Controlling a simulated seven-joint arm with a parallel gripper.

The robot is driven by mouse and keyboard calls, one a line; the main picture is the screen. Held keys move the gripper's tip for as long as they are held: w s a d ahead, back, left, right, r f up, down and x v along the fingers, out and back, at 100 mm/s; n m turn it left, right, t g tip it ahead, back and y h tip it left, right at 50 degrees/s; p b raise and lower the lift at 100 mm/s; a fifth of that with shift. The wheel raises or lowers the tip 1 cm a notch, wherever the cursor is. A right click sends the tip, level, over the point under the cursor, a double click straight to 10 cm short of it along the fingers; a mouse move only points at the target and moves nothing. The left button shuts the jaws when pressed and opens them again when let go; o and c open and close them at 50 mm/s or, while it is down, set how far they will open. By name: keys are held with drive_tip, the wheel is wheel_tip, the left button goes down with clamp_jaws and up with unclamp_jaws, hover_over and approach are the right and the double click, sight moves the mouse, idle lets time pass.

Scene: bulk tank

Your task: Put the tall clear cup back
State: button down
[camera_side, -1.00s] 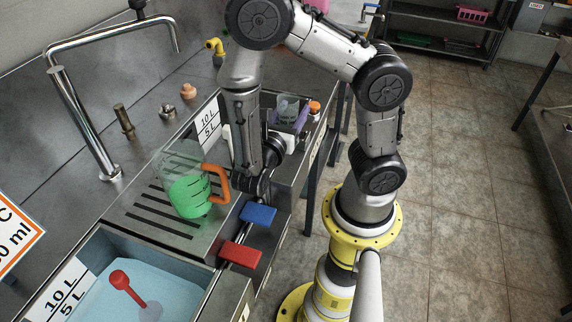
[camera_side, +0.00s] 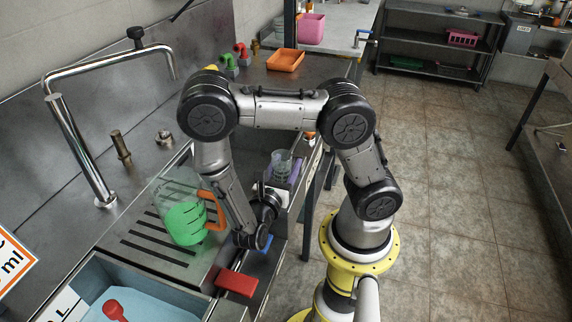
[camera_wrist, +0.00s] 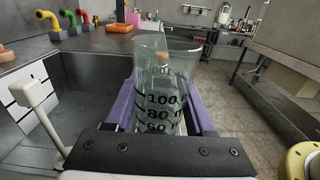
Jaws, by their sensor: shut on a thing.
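The tall clear cup (camera_wrist: 163,95) has black marks reading 100, 80 and 60. It stands between the purple fingers of my gripper (camera_wrist: 160,103), which is shut on it. In the side view the cup (camera_side: 281,162) looks upright and empty, held at the right of the sink unit beside my forearm. My gripper (camera_side: 284,174) is partly hidden there by my wrist. Whether the cup's base touches anything cannot be seen.
A clear jug (camera_side: 185,220) with green liquid and an orange handle stands on the slotted drainboard. A red pedal-like block (camera_side: 237,283) is in front. A water-filled basin (camera_side: 150,290) lies nearer. An orange tray (camera_side: 286,60) is at the back.

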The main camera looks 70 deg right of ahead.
drive_tip(key=shift+f, duration=0.1)
drive_tip(key=shift+c, duration=1.2)
unclamp_jaws()
drive_tip(key=a, duration=1.2)
